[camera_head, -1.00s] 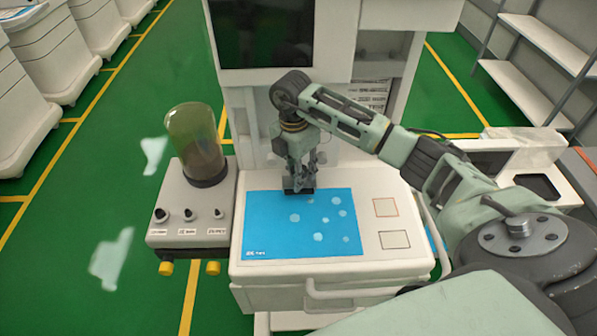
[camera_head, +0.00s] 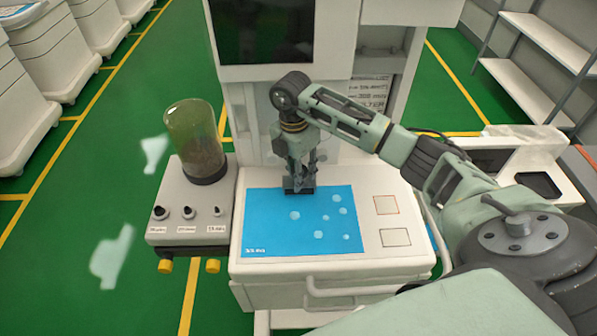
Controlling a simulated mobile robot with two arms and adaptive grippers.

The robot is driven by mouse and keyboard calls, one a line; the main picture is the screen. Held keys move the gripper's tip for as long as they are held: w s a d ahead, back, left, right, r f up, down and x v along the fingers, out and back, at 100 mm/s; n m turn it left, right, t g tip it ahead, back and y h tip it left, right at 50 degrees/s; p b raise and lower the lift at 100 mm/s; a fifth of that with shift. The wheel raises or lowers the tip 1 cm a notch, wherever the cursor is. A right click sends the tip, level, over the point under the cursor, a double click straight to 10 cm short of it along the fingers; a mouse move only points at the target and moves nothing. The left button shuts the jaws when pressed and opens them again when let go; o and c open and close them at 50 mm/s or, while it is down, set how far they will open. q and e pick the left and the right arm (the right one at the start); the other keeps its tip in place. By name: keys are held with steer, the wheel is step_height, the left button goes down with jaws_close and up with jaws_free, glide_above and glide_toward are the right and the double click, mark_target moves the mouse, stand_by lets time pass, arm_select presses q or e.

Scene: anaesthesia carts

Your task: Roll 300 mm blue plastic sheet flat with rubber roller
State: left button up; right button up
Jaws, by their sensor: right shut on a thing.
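The blue plastic sheet (camera_head: 285,232) lies on the white cart top, with several pale round spots, like bubbles, mostly on its right half. My right gripper (camera_head: 299,180) points down over the sheet's far edge, near the middle of that edge. It is shut on a dark block-like piece, which appears to be the rubber roller (camera_head: 299,190). The roller is at the sheet's far edge; whether it presses on the sheet I cannot tell. The gripper hides part of the roller. My left gripper is not in view.
A panel with knobs and a clear dome (camera_head: 194,140) stands left of the sheet. Two outlined squares (camera_head: 386,205) mark the cart top (camera_head: 408,262) at right. A dark screen (camera_head: 262,30) rises behind. A drawer handle (camera_head: 345,292) sticks out in front.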

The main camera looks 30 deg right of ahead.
stand_by(0.6)
steer(key=shift+s+a+p, duration=0.4)
steer(key=shift+s+p, duration=0.15)
steer(key=shift+s, duration=0.05)
steer(key=shift+s+a+f+p, duration=0.1)
steer(key=shift+s+a+p, duration=0.3)
steer(key=shift+s, duration=0.3)
steer(key=shift+s+a+p, duration=0.35)
steer(key=shift+s+a, duration=0.05)
steer(key=shift+s, duration=0.25)
steer(key=shift+s+a+p, duration=0.55)
steer(key=shift+s+p, duration=0.05)
steer(key=shift+s, duration=0.3)
steer(key=shift+s, duration=0.1)
steer(key=shift+s+a+p, duration=0.4)
steer(key=shift+s+p, duration=0.1)
steer(key=shift+s, duration=0.05)
steer(key=shift+s+a+p, duration=0.3)
steer(key=shift+s+a, duration=0.1)
steer(key=shift+s, duration=0.3)
steer(key=shift+s+a+p, duration=0.25)
steer(key=shift+s+a, duration=0.2)
steer(key=shift+s, duration=0.2)
steer(key=shift+s+a+p, duration=0.3)
steer(key=shift+s+a, duration=0.1)
steer(key=shift+s, duration=0.3)
steer(key=shift+s+a+p, duration=0.45)
steer(key=shift+s+a, duration=0.1)
steer(key=shift+s, duration=0.35)
steer(key=shift+s, duration=0.1)
